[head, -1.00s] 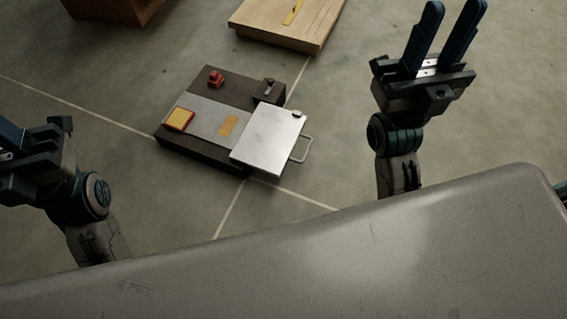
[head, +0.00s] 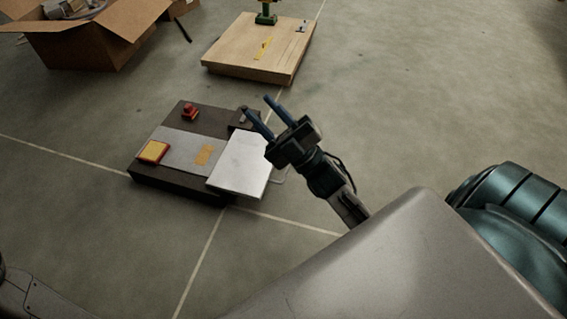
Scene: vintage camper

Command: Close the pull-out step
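The pull-out step (head: 238,166) is a light metal plate that sticks out to the right from a low dark unit (head: 172,183) on the floor. My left gripper is out of view; only part of my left arm shows at the lower left.
The unit carries a red knob (head: 190,112), a yellow pad (head: 153,152) and an orange patch (head: 204,155). A wooden board (head: 240,52) with a yellow strip and a green tool (head: 266,14) lies behind. An open cardboard box (head: 85,48) stands at the upper left. The floor in front is clear.

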